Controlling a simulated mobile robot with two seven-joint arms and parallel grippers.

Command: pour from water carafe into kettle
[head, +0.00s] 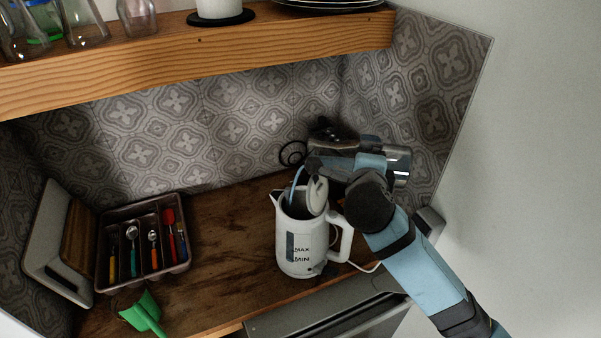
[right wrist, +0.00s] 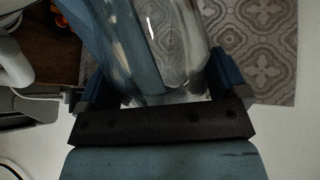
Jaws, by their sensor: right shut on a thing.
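The white kettle (head: 299,262) stands upright on the wooden counter with its lid (head: 318,195) raised. Its body has MAX and MIN marks. Part of it also seems to show at the left edge of the right wrist view (right wrist: 12,65). My right gripper (head: 345,163) is above and right of the kettle. It is shut on the clear glass water carafe (right wrist: 165,40), which lies between its two fingers. In the head view the carafe (head: 398,160) is tipped nearly horizontal behind the gripper. Its mouth is hidden, and I cannot tell whether water flows. My left gripper is out of view.
A cutlery tray (head: 103,272) with several utensils and a green scoop (head: 143,311) are at left. A wooden shelf (head: 200,60) with glassware and plates overhangs the back. The patterned side wall (head: 440,90) is close to the carafe. The middle counter is clear.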

